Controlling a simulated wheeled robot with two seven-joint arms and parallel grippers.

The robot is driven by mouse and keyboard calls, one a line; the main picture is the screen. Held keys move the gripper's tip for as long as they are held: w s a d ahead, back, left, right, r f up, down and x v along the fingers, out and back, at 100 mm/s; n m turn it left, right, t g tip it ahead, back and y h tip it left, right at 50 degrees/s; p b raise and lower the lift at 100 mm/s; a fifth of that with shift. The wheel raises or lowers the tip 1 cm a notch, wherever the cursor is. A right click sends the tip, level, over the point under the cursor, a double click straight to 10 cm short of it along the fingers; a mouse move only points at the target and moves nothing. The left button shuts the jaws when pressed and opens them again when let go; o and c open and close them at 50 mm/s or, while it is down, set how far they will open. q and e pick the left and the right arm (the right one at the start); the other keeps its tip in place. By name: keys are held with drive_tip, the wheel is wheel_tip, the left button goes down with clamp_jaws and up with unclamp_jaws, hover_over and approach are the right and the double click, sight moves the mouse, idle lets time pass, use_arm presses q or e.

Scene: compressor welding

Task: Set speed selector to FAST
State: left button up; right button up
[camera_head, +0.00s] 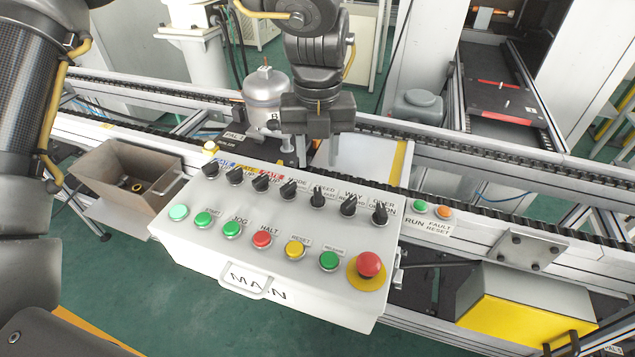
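The white MAIN control box (195,240) has a row of black rotary selectors along its sloped top. The speed selector (317,196) is the knob under the SPEED label, right of the MODE knob (289,189). Its pointer looks roughly upright in the picture; its small position lettering is too blurred to read.
Push buttons and a red emergency stop (369,264) line the box front. Other knobs crowd the speed selector, including the WAY knob (348,206). A conveyor rail (480,160) runs behind, with a silver compressor (265,88). A brown bin (125,172) stands left.

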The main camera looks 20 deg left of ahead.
sight(317, 188)
use_arm(q)
wheel_tip(317, 188, down, 8)
drive_tip(key=shift+r+p, duration=0.2)
drive_tip(key=shift+p, duration=0.1)
drive_tip(key=shift+c, duration=0.2)
clamp_jaws()
